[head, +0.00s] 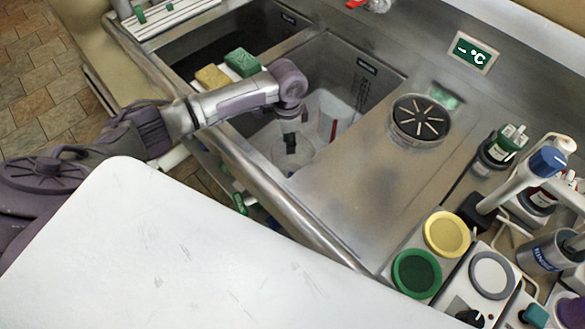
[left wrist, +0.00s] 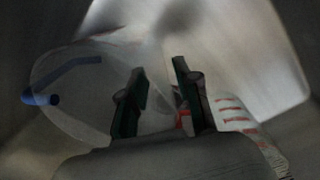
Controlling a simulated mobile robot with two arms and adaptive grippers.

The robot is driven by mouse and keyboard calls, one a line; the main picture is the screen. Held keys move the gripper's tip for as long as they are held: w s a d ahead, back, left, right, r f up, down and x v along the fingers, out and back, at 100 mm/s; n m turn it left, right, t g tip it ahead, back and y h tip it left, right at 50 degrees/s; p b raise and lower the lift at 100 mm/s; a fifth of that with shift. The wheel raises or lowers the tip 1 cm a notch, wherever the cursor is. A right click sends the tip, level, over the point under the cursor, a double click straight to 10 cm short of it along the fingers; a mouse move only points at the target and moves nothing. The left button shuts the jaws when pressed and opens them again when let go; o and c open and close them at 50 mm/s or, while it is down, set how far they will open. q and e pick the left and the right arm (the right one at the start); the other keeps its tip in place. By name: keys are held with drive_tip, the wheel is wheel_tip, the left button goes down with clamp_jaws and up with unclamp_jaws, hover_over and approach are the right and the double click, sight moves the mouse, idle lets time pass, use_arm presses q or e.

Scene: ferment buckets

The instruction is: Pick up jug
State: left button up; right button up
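My left gripper (head: 290,146) reaches down into the right sink basin. In the left wrist view its two dark fingers (left wrist: 160,85) stand apart with a gap between them. A translucent round vessel, apparently the jug (head: 294,160), is at the gripper in the basin. In the left wrist view the jug (left wrist: 85,105) shows as a clear rounded shape beside and behind the fingers, with a blue bar, perhaps its handle, at left. I cannot tell whether the fingers touch it. Red marks on a pale surface show at right, and I cannot tell whether they belong to it. My right gripper is out of view.
The steel basin (head: 385,84) has walls close around the gripper. A yellow sponge (head: 212,76) and a green sponge (head: 242,63) lie near the divider. A round drain-like strainer (head: 420,118) is on the counter. Bottles and round-topped devices crowd the right. A white surface (head: 150,250) fills the foreground.

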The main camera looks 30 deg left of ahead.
use_arm(q)
drive_tip(key=shift+s+a+f, duration=0.1)
drive_tip(key=shift+s+f, duration=0.1)
drive_tip(key=shift+f, duration=1.7)
clamp_jaws()
